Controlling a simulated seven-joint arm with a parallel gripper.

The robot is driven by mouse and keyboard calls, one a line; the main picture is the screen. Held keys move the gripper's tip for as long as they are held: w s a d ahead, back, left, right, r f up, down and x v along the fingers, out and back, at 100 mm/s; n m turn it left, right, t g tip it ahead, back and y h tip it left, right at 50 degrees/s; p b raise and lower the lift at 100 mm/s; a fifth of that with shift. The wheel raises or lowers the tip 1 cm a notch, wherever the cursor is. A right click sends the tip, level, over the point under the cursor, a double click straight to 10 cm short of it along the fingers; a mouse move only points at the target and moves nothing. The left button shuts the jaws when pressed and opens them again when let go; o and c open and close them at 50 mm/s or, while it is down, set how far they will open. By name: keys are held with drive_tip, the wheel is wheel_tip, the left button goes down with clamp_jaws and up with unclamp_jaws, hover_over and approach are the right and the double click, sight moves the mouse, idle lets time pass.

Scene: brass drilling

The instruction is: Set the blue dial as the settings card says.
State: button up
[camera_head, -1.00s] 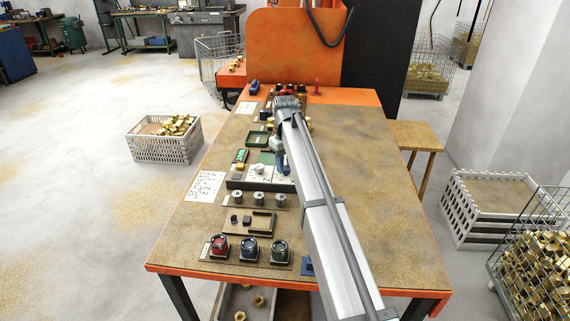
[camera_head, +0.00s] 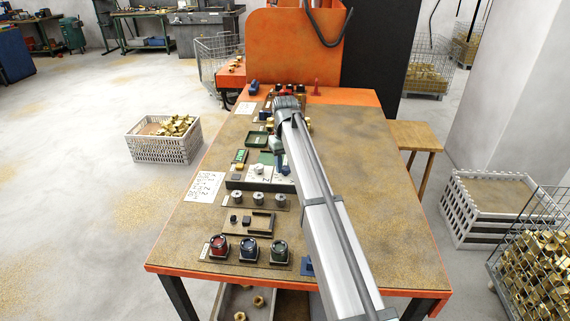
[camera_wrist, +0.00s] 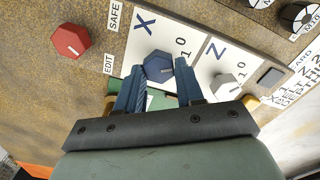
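The blue dial (camera_wrist: 156,66) is a six-sided knob on a white plate marked X, with 0 and 1 beside it, in the wrist view. A pale line on the dial points right. My gripper (camera_wrist: 160,71) has its two blue fingertips on either side of the dial, close to its edges; I cannot tell whether they touch it. In the head view my gripper (camera_head: 282,163) is low over the panel and the arm hides the dial. The settings card (camera_head: 204,187) lies left of the panel, its writing too small to read; part of it seems to show in the wrist view (camera_wrist: 298,86).
A white dial (camera_wrist: 225,87) marked Z sits right of the blue one. A red knob (camera_wrist: 70,41) by SAFE and EDIT sits left. The table's right side (camera_head: 390,220) is clear.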

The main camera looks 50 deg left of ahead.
sight(285, 167)
drive_tip(key=o, duration=0.4)
drive_tip(key=shift+c, duration=0.2)
drive_tip(key=shift+r, duration=0.1)
wheel_tip(285, 167, up, 14)
drive_tip(key=shift+f, duration=0.2)
idle(0.6)
